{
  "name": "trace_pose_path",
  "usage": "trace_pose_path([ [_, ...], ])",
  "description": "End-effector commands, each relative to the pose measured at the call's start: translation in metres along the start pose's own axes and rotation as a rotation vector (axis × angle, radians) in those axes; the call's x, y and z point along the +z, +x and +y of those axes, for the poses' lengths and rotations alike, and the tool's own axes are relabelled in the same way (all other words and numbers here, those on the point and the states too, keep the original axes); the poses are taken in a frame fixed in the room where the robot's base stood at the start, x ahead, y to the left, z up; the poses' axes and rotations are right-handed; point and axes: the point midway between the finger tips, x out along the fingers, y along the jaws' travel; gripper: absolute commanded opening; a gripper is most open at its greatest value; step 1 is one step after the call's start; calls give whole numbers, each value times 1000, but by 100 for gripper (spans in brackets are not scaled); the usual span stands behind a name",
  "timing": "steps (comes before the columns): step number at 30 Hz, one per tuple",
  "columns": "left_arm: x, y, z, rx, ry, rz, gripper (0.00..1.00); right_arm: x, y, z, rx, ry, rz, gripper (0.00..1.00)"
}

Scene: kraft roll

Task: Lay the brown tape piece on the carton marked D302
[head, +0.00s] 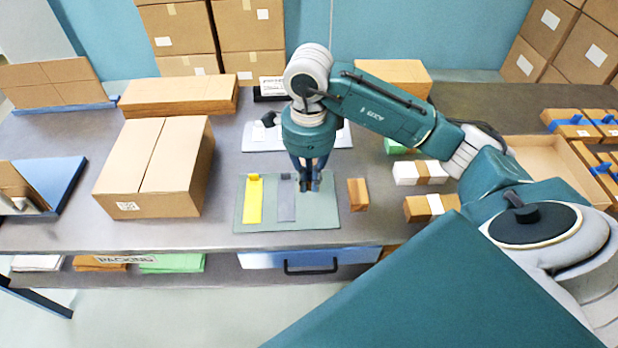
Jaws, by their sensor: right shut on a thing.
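My right gripper (309,186) points down over the right part of a grey-green mat (325,215). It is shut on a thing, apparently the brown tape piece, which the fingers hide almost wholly. On the mat, left of the gripper, lie a yellow strip (254,203) and a grey strip (286,205), both with a raised tab at the far end. A large closed carton (195,165) stands left of the mat, with a small white label (128,206) on its front, too small to read. My left gripper is not in view.
A small brown block (357,194) lies at the mat's right edge. White and brown boxes (420,172) stand further right. A flat carton (178,95) lies behind the large one. A blue tray (65,180) is at the far left. Bare table separates mat and large carton.

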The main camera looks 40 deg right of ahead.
Motion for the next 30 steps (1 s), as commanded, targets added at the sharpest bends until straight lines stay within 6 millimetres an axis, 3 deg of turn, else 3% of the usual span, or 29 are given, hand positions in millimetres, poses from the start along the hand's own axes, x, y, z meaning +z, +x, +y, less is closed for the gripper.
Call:
trace_pose_path([
  [3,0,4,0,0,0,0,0,0,-33,-2,-6,0,-2,0],
  [7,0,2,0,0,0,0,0,0,-56,-1,-4,0,0,0],
  [12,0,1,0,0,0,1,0,0,-68,0,-1,0,1,0],
  [20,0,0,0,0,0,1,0,2,-72,2,-1,-40,-1,0],
  [26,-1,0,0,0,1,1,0,13,-73,18,-10,-371,-4,0],
  [30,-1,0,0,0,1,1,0,23,-73,38,-17,-758,-5,0],
])
